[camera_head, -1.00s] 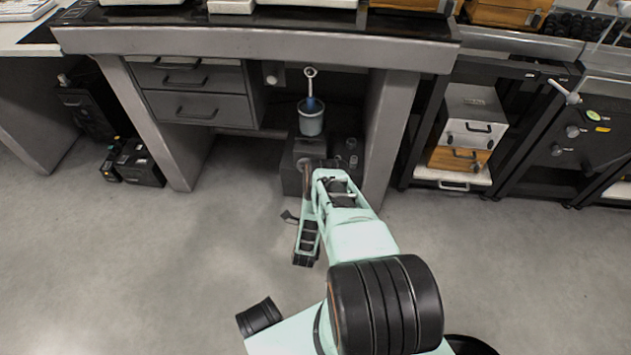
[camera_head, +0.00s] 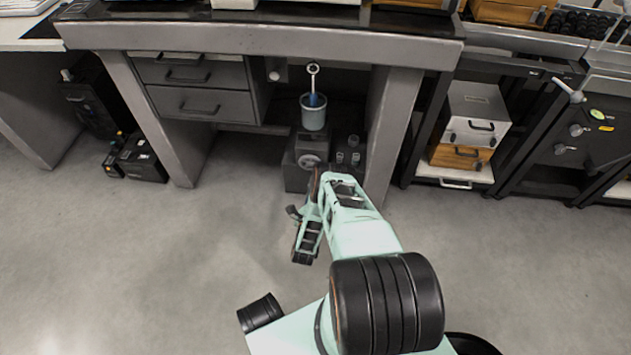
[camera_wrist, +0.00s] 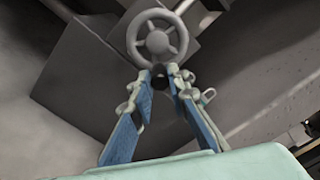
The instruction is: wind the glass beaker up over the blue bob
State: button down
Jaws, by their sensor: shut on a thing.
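The glass beaker (camera_head: 313,119) stands upright on top of the dark jack (camera_head: 296,176) under the table. The blue bob (camera_head: 315,100) hangs from a rod with a ring on top, and its lower part shows within the beaker's rim. I cannot tell how deep it sits. A round spoked handwheel (camera_head: 308,161) is on the jack's front; it also shows in the wrist view (camera_wrist: 157,43). My gripper (camera_wrist: 160,76) is at the wheel's lower edge, its blue-padded fingers closed around a small dark knob there. The fingers are partly hidden in the head view.
Several small glasses (camera_head: 354,158) stand on the right, near the jack. A drawer unit (camera_head: 198,103) and table leg are left, another leg (camera_head: 390,125) right. A black box (camera_head: 141,160) lies on the floor at left. The front floor is clear.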

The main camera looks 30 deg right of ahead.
jog(key=shift+w+r, duration=0.1)
jog(key=shift+w, duration=0.05)
jog(key=c, duration=1.8)
grip_release()
jog(key=shift+c, duration=0.2)
notch_tip(320, 180, up, 10)
